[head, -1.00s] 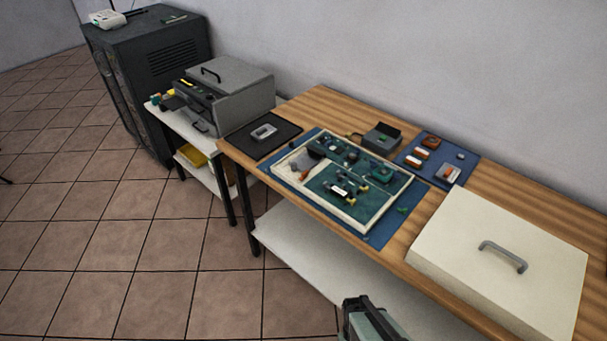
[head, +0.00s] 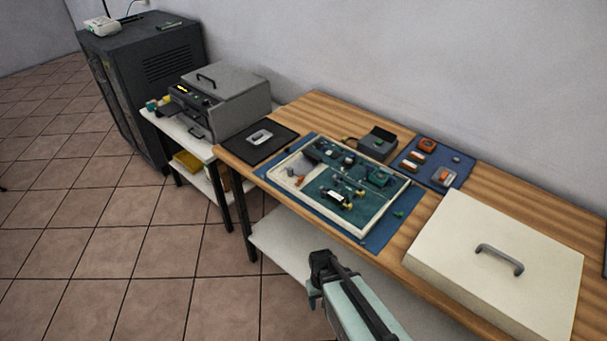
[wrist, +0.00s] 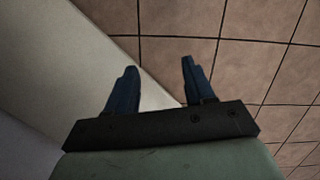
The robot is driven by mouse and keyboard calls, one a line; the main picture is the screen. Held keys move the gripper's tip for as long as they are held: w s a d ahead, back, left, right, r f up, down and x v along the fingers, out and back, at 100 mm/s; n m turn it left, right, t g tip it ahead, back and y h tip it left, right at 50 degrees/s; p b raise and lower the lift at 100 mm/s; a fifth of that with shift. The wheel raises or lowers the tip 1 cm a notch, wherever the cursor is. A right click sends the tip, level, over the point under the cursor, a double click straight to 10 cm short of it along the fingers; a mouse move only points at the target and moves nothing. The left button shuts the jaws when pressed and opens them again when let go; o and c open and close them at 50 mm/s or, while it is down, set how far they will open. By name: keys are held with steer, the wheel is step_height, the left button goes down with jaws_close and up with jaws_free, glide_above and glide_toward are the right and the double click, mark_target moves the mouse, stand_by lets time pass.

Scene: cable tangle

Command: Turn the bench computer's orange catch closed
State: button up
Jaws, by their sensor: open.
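The bench computer (head: 388,218) is an open, pale-rimmed case with a green board inside, lying on a blue mat on the wooden bench. A small orange piece (head: 300,181) shows in its left part; it looks like the catch, but its turn position is too small to tell. My gripper (head: 320,258) is in front of the bench, below the top's front edge and apart from the computer. The wrist view shows its two dark fingers (wrist: 159,66) spread with nothing between them, over the floor and a pale surface.
A large cream cover (head: 450,232) with a grey handle lies on the bench's right. Small orange-and-white parts (head: 417,157) sit on a blue mat behind. A grey machine (head: 235,95) and dark cabinet (head: 150,75) stand left. Floor (head: 150,270) in front is clear.

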steer(key=w+a+r+n+t+y, duration=0.25)
steer(key=w+a+r+t, duration=0.35)
steer(key=w+a+r, duration=1.4)
step_height(320, 180, up, 29)
steer(key=n, duration=0.4)
glide_above(302, 177)
steer(key=s+d, duration=0.4)
steer(key=s, duration=0.1)
steer(key=shift+g+y, duration=0.3)
steer(key=shift+y, duration=0.15)
steer(key=shift+w+x, duration=0.15)
steer(key=shift+x, duration=3.25)
steer(key=shift+w+x, duration=0.1)
steer(key=shift+x, duration=3.3)
steer(key=shift+r, duration=0.1)
steer(key=shift+c, duration=0.5)
jaws_close()
